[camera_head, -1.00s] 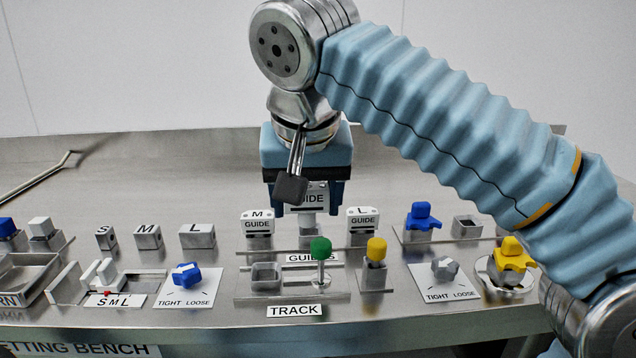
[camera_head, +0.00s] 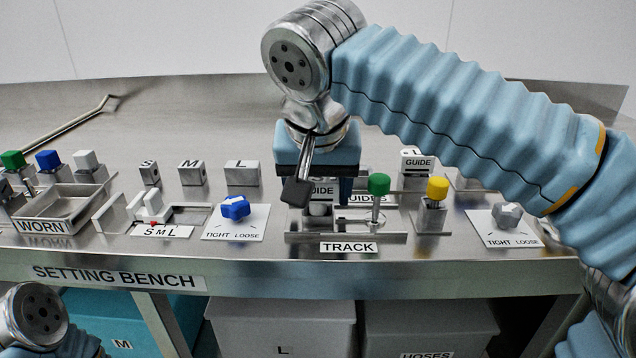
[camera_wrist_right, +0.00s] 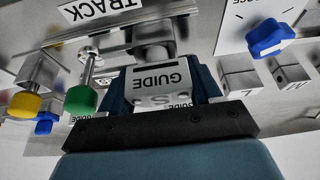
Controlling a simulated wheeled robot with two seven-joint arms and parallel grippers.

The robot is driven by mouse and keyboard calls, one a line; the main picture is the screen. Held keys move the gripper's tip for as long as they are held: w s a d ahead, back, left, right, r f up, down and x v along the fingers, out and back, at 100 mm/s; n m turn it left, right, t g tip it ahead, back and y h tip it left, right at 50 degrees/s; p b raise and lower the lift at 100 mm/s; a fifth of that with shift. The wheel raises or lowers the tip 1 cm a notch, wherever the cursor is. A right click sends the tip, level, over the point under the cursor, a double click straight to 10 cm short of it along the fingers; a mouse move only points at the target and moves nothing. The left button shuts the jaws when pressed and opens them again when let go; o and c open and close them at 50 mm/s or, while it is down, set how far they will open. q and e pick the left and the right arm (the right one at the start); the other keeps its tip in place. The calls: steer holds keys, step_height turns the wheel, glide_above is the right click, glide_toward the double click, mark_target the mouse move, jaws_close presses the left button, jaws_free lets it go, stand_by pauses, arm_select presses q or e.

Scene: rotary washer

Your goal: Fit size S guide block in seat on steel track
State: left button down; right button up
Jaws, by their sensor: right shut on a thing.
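My right gripper (camera_head: 318,188) is shut on the size S guide block (camera_head: 322,187), a white block marked GUIDE. The right wrist view shows the block (camera_wrist_right: 160,80) upright between the dark blue fingers. The block is over the seat at the left part of the steel track (camera_head: 390,238), left of the green-knobbed post (camera_head: 378,187). Its lower foot (camera_wrist_right: 152,52) is at the seat; I cannot tell whether it has entered it. The gripper and block hide much of the seat. My left gripper is out of view.
A yellow-knobbed post (camera_head: 437,190) stands right of the track. The L guide block (camera_head: 417,162) is behind it. A blue TIGHT/LOOSE knob (camera_head: 235,208) lies to the left, a grey one (camera_head: 507,215) to the right. Steel S, M and L blocks (camera_head: 192,172) stand behind left.

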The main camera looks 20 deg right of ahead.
steer(key=shift+f, duration=0.45)
steer(key=shift+f, duration=0.1)
stand_by(0.4)
steer(key=o, duration=1.1)
steer(key=shift+o, duration=0.2)
